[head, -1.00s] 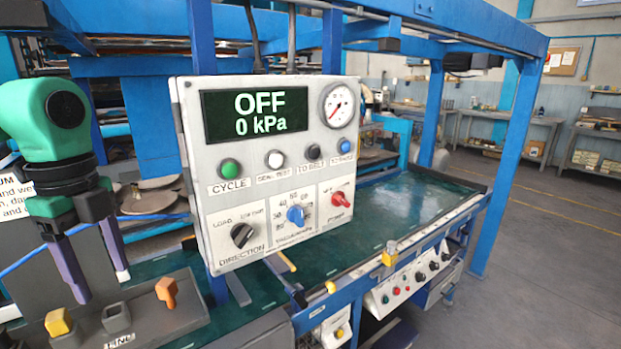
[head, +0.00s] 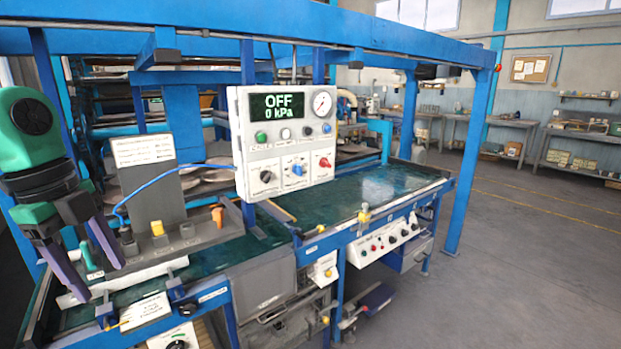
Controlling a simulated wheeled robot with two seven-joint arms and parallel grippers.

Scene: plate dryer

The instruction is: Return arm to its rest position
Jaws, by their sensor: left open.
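My left gripper (head: 95,279) is at the left edge of the head view, with a green and black wrist above it. Its two purple-grey fingers point down and are spread apart, with nothing visible held between them. It appears in front of the left end of the plate dryer (head: 350,45), whose blue frame fills the middle. The white control panel (head: 287,146) hangs to the right of the gripper, clear of it, and its display (head: 279,106) reads OFF and 0 kPa. My right gripper is out of view.
A grey block with a yellow knob (head: 157,228) and an orange knob (head: 217,217) stands beside the gripper. A green-topped bed (head: 370,200) runs right, with a lower button panel (head: 385,242). Open floor (head: 510,270) lies right. Workbenches line the back wall.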

